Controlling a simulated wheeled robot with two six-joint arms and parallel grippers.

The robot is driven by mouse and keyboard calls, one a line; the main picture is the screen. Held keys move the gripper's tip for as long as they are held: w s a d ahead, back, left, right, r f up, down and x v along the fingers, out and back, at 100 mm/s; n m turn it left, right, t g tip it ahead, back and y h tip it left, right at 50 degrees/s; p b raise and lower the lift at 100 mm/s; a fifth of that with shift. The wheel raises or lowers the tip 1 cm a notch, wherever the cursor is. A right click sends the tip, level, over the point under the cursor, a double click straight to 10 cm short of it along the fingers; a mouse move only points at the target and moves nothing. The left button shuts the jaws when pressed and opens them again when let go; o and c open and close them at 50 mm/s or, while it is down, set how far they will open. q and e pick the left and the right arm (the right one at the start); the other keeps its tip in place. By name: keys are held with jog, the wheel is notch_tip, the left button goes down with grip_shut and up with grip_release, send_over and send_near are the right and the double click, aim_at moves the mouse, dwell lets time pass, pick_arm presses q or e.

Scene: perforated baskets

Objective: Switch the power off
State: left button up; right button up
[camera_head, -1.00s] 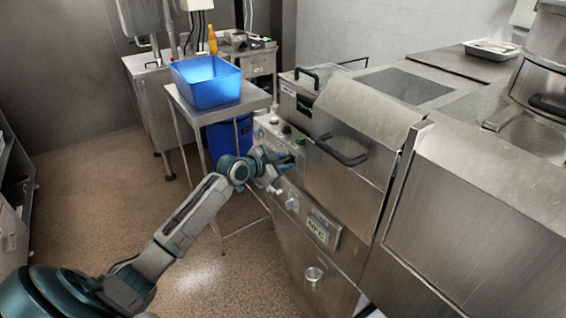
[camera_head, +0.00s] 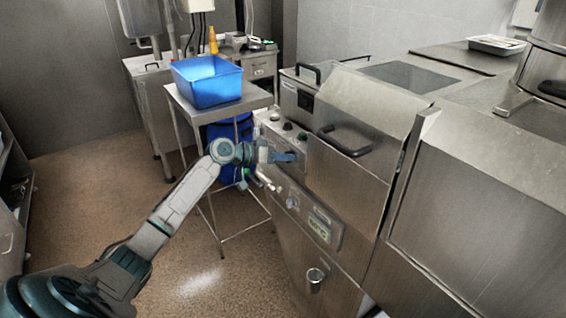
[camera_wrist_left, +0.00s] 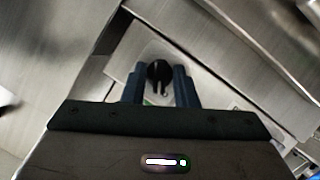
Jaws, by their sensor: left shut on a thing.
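The steel dishwashing machine has a control panel (camera_head: 266,132) on its front left side. A black knob (camera_wrist_left: 158,72) on that panel sits between the two fingers of my left gripper (camera_wrist_left: 158,84) in the left wrist view. In the head view the left gripper (camera_head: 289,157) reaches the panel from the left and is shut on the knob, which it hides there. My right gripper is not in view.
A blue bin (camera_head: 210,82) stands on a steel side table (camera_head: 255,99) left of the machine. The hood's black handle (camera_head: 344,141) juts out right of the gripper. A lower panel with a display (camera_head: 319,228) lies below. The brown floor at left is clear.

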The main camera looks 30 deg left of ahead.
pick_arm(q)
jog(key=shift+f+n+h+b, duration=0.15)
jog(key=shift+n+h+b, duration=0.5)
jog(key=shift+n, duration=0.25)
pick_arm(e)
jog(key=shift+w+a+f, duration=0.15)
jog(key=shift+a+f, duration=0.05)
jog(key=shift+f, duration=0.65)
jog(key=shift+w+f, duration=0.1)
pick_arm(q)
jog(key=o, duration=0.7)
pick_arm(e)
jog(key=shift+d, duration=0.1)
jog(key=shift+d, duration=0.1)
